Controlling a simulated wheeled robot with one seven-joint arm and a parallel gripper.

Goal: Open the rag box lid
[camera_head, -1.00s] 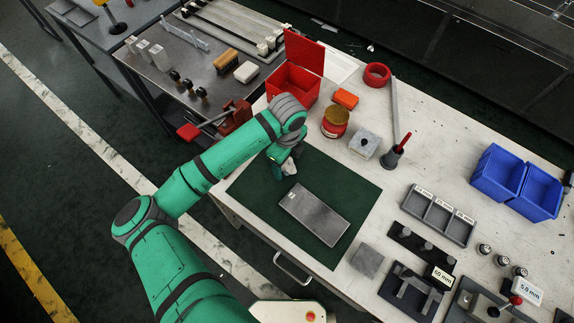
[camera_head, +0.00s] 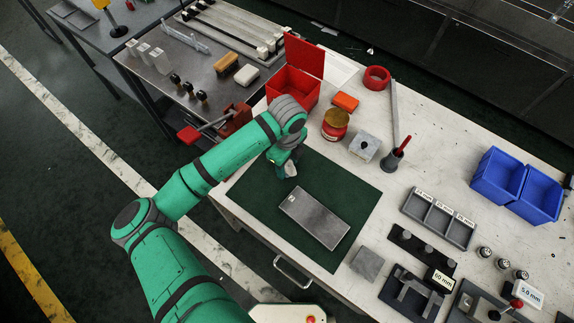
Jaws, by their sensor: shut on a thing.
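The red rag box (camera_head: 289,96) stands at the back left of the pale workbench. Its red lid (camera_head: 305,56) is raised and stands steeply up at the box's back edge, so the lid is open. My gripper (camera_head: 290,171) is low over the left part of the dark green mat (camera_head: 334,179), in front of the box and apart from it and its lid. The gripper is small in view and partly hidden by my own wrist. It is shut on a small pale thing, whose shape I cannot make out.
A grey metal block (camera_head: 314,216) lies on the mat right of my gripper. A red jar (camera_head: 335,124), an orange block (camera_head: 345,102) and a grey cube (camera_head: 365,146) stand behind the mat. A red-handled vise (camera_head: 233,120) sits left of the box.

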